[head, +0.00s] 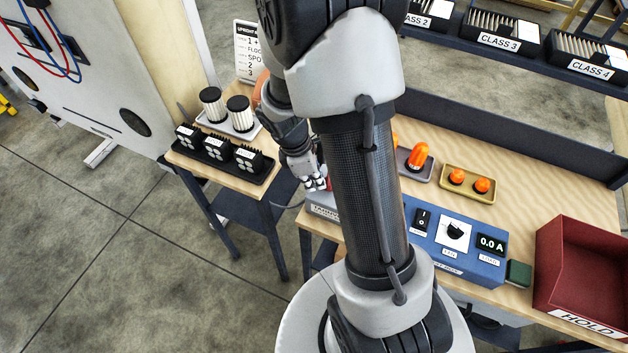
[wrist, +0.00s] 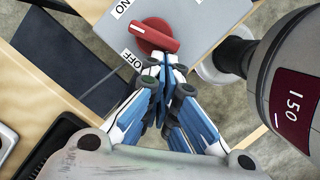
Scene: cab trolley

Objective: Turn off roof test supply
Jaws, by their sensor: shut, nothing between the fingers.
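A red rotary switch (wrist: 155,36) sits on a grey box (wrist: 185,14) in the wrist view, with a white ON label (wrist: 121,8) and an OFF label (wrist: 133,61) to its left. In the head view my gripper (head: 316,178) is by the grey box (head: 322,202), which my arm partly hides.
A blue box (head: 455,243) with a black rocker, a dial and a 0.0 A display stands to the right. A red HOLD bin (head: 585,265) is at far right. A small table (head: 228,178) with black units and filters is left. A dark cylinder labelled 150 (wrist: 290,80) is close right in the wrist view.

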